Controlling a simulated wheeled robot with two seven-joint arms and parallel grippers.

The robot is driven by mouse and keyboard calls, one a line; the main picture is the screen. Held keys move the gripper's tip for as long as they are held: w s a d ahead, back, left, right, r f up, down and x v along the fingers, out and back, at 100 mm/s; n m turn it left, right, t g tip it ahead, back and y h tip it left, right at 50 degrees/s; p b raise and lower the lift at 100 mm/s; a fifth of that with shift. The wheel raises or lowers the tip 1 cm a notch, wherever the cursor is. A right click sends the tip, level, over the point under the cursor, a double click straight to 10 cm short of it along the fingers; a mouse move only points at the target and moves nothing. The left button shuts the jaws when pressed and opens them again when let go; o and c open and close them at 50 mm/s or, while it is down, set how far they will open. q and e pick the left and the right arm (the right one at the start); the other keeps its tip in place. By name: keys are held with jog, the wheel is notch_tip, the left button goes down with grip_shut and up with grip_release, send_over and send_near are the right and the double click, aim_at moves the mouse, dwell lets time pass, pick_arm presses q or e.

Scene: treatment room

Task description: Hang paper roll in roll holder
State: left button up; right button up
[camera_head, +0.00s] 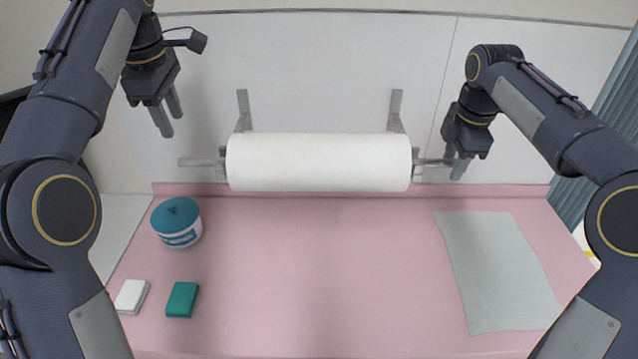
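The white paper roll (318,162) lies level in front of the wall on a grey rod (198,162) that sticks out at both ends. The roll holder has a left bracket (243,110) and a right bracket (396,110) on the wall. The rod meets both brackets beside the roll's ends; exact seating is hard to see. My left gripper (167,112) is open and empty, above and left of the rod's left end, apart from it. My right gripper (454,160) has its fingers around the rod's right end; whether they press on it cannot be told.
Below is a pink surface (320,270). A teal-lidded tub (178,222), a white block (131,296) and a teal block (182,299) sit at its left. A pale grey sheet (498,270) lies at its right. The middle is clear.

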notch_tip(320, 180, up, 11)
jog(key=s, duration=0.1)
jog(key=shift+s, duration=0.4)
jog(key=shift+f, duration=0.1)
dwell(0.4)
